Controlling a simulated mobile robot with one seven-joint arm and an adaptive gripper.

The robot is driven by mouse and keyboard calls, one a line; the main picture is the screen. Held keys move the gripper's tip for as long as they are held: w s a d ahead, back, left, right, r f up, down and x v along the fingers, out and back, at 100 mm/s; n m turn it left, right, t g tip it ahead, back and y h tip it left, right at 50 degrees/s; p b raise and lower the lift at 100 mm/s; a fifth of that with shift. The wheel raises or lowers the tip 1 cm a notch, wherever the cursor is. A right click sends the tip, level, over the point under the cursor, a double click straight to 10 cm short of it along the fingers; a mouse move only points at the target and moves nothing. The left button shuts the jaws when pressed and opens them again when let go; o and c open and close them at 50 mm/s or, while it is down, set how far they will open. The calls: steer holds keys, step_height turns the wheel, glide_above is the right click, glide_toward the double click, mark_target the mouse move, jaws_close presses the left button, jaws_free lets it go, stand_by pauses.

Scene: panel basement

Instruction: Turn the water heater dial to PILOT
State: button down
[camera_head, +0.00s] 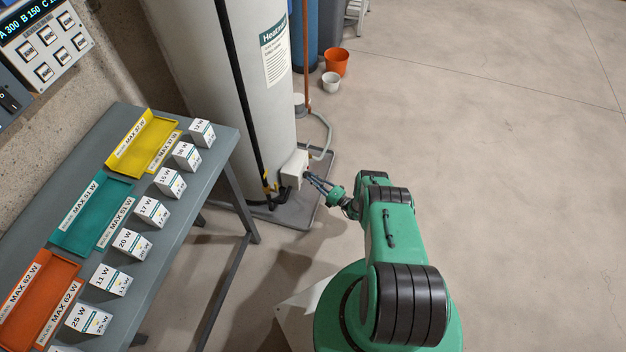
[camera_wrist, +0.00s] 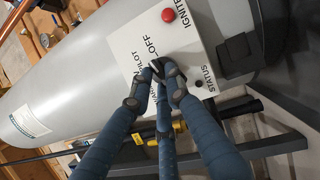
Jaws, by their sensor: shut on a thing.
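The water heater (camera_head: 235,90) is a tall pale grey tank at the upper middle of the head view. Its white control box (camera_head: 294,168) sits low on the tank and also shows in the wrist view (camera_wrist: 185,50). The box carries the labels OFF, PILOT, STATUS and IGNITE, and a red button (camera_wrist: 168,15) near IGNITE. My gripper (camera_wrist: 158,72) has its blue-grey fingers closed at the dial, between the OFF and PILOT lettering. The fingers hide most of the dial, so I cannot tell which way it points. In the head view my gripper (camera_head: 312,178) touches the front of the box.
A grey table (camera_head: 222,150) with coloured trays and several small white boxes stands at the left. A copper pipe (camera_head: 306,50) and grey hose run beside the tank. An orange bucket (camera_head: 337,62) and a white pot (camera_head: 331,82) stand behind. The floor at right is clear.

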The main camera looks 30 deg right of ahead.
stand_by(0.4)
steer(key=c, duration=1.7)
jaws_free()
steer(key=shift+o, duration=0.2)
steer(key=shift+f, duration=0.1)
steer(key=v, duration=1.2)
steer(key=shift+f, duration=0.1)
steer(key=shift+c, duration=0.5)
